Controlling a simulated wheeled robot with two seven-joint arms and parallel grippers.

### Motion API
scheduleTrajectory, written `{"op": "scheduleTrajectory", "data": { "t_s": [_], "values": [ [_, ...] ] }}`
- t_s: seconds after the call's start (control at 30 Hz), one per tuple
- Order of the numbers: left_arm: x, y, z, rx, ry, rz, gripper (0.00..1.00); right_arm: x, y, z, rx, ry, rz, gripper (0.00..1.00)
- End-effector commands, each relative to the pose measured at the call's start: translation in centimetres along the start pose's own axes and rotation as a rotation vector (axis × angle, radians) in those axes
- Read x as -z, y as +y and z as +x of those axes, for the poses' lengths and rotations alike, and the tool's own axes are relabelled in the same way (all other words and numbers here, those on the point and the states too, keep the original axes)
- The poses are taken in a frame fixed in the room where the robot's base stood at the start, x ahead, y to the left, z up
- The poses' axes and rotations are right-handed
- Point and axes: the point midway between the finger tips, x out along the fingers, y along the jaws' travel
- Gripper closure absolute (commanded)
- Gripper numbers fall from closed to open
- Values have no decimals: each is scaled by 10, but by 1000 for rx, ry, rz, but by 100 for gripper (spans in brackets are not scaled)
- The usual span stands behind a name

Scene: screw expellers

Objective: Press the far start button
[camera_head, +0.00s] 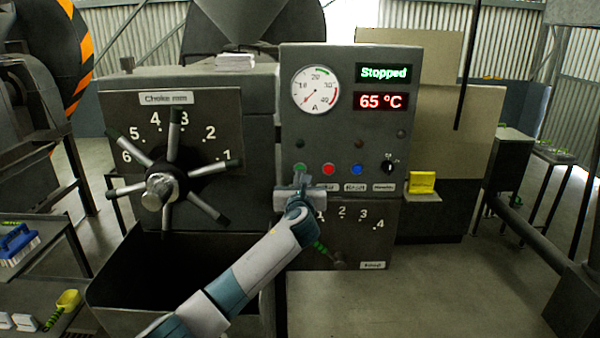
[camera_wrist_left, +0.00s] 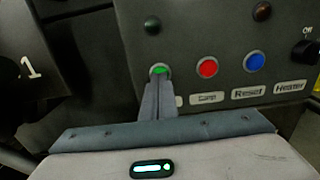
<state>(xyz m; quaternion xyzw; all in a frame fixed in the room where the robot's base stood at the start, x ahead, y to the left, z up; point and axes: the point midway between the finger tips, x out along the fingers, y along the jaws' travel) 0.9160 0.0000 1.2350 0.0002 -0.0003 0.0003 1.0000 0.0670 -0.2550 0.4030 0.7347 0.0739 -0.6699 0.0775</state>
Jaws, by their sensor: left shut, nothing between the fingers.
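A green button (camera_head: 299,168) sits at the left end of the button row on the grey control panel (camera_head: 340,130), above a mostly covered label. The panel's display (camera_head: 384,72) reads "Stopped". My left gripper (camera_head: 300,179) is shut and empty, its fingertips just below the green button. In the left wrist view the fingertips (camera_wrist_left: 158,85) overlap the lower edge of the green button (camera_wrist_left: 160,69). I cannot tell whether they touch it. My right gripper is not in view.
A red button (camera_wrist_left: 207,67) and a blue button (camera_wrist_left: 253,62) sit to the right of the green one, then a black knob (camera_head: 388,167). A spoked choke wheel (camera_head: 160,190) juts out at left. A yellow box (camera_head: 422,183) stands right of the panel.

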Motion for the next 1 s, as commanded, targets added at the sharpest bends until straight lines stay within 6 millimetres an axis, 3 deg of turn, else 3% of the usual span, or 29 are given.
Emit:
{"op": "scheduleTrajectory", "data": {
  "t_s": [0.2, 0.67, 1.0],
  "values": [
    [0, 0, 10, 1, 1, -1, 100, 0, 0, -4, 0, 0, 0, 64],
    [1, 0, 13, 0, 1, 0, 100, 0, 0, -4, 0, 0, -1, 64],
    [-1, 1, 30, 0, -2, 1, 100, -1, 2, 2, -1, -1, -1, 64]
  ]
}}
